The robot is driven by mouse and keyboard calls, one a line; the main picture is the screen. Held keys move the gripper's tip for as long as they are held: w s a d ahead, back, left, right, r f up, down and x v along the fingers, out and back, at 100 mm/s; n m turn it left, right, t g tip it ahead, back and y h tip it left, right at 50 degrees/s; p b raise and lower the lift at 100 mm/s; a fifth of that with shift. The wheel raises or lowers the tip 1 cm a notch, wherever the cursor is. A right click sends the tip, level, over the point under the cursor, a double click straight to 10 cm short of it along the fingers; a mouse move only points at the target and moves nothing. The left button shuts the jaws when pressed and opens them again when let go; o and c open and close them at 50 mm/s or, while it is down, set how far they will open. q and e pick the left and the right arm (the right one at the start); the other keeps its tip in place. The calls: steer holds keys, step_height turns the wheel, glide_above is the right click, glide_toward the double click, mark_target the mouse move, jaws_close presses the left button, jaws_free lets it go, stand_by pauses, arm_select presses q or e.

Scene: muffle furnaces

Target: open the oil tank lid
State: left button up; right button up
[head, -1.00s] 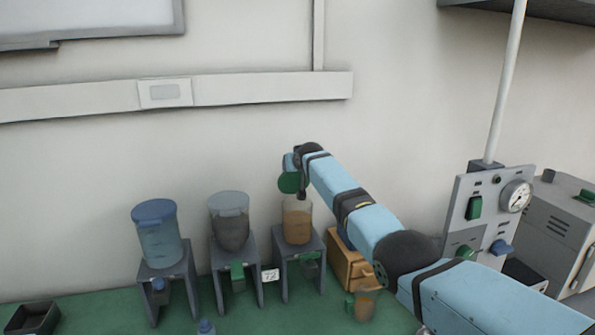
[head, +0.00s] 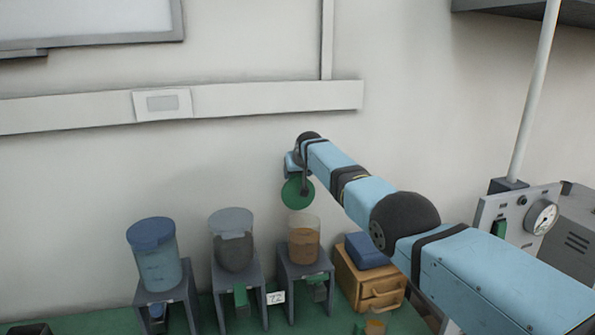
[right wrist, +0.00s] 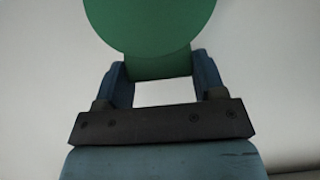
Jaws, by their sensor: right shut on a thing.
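The green round lid (head: 298,193) is held in the air above the oil tank, turned so its round face shows. My right gripper (head: 292,172) is shut on it. In the right wrist view the lid (right wrist: 150,22) sits between the two fingers of my right gripper (right wrist: 162,72), gripped by its narrower tab. The oil tank (head: 304,243), a clear cylinder with brown-orange liquid, stands on a grey stand with its top uncovered. The lid is apart from the tank's rim. My left gripper is not in view.
A blue-lidded tank (head: 157,262) and a grey-filled tank (head: 233,245) stand on stands to the left. A wooden drawer box (head: 370,285) with a blue item on top is right of the oil tank. A gauge panel (head: 515,225) stands further right. The wall is behind.

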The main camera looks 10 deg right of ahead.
steer(key=shift+f, duration=0.1)
steer(key=o, duration=1.3)
steer(key=shift+s+r+p, duration=0.25)
steer(key=shift+r+p, duration=0.25)
steer(key=shift+p, duration=0.15)
steer(key=b+v, duration=0.1)
steer(key=v, duration=1.2)
steer(key=shift+f, duration=0.1)
steer(key=shift+f, duration=0.15)
